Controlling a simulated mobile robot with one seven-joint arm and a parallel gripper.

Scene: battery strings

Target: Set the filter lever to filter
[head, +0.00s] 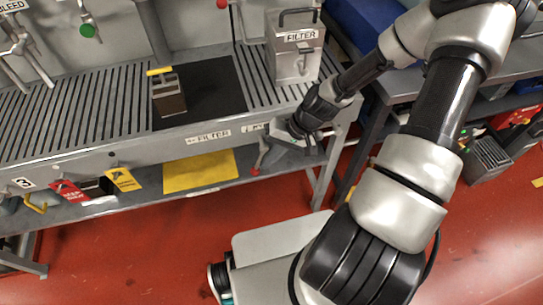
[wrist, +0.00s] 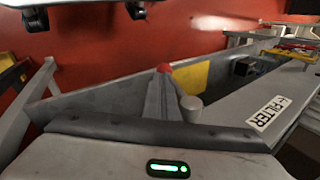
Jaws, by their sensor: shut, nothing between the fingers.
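The filter lever (head: 262,157) is a grey arm with a red tip on the front of the grey bench. In the head view it hangs down, tilted slightly left. In the wrist view the lever (wrist: 157,98) shows with its red knob and a round grey pivot beside it. The FILTER label (head: 208,134) with an arrow is left of the lever; it also shows in the wrist view (wrist: 268,113). A second label (head: 254,127) is partly hidden. My gripper (head: 309,146) is shut and empty, just right of the lever; contact cannot be told. Its fingertips are unclear.
The grooved bench top holds a grey FILTER box (head: 296,56) and a brown block with a yellow handle (head: 168,95). A yellow sheet (head: 199,171) lies on the lower shelf, with red and yellow tags (head: 124,179) further left. Red floor lies in front.

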